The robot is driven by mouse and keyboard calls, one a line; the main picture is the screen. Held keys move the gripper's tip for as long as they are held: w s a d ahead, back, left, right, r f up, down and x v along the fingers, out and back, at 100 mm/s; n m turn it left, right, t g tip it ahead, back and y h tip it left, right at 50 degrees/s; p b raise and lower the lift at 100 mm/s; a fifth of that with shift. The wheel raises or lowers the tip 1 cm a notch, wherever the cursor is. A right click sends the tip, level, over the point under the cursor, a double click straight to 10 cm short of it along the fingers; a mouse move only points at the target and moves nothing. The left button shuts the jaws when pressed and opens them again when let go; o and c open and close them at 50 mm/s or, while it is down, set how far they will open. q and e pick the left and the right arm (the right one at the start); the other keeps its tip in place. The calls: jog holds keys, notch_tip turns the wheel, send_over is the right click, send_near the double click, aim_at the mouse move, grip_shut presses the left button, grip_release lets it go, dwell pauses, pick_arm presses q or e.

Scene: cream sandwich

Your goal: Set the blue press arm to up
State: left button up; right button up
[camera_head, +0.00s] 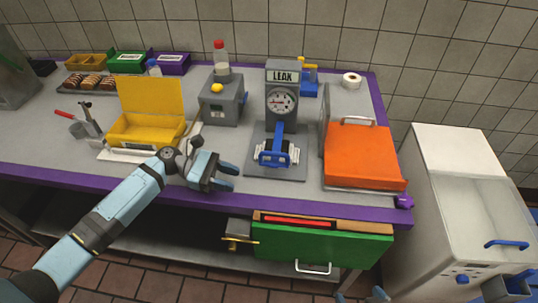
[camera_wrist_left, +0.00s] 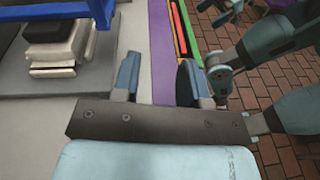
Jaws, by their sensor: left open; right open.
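The blue press arm (camera_head: 279,134) is on the grey LEAK machine (camera_head: 283,77) with a round gauge. It slopes down to the front, and its blue handle frame sits low over a pale and dark block (camera_head: 292,156). Part of the blue frame shows at the top left of the left wrist view (camera_wrist_left: 45,22). My left gripper (camera_head: 233,178) is open and empty, to the left of and in front of the handle, apart from it. Its spread fingers also show in the left wrist view (camera_wrist_left: 160,72). My right gripper (camera_head: 361,296) is open at the bottom edge, partly cut off.
An orange press lid (camera_head: 362,155) stands right of the machine. A grey box with a yellow button (camera_head: 217,88) and an open yellow case (camera_head: 150,125) stand left. A green drawer front (camera_head: 325,245) is below the purple table edge (camera_head: 300,205).

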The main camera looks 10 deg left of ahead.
aim_at(270, 152)
pick_arm(q)
jog(key=w+a+r+n+t+h, duration=0.1)
jog(key=w+a+r+n+h, duration=0.1)
jog(key=w+a+r+n, duration=0.3)
jog(key=d, duration=0.4)
jog(key=d+p, duration=0.1)
jog(key=d, duration=0.4)
jog(key=w+d+f, duration=0.1)
jog(key=d, duration=0.3)
jog(key=shift+d+p, duration=0.25)
jog(key=shift+p, duration=0.1)
jog(key=shift+d+f, duration=0.1)
jog(key=shift+d, duration=0.6)
jog(key=shift+c, duration=0.4)
grip_shut()
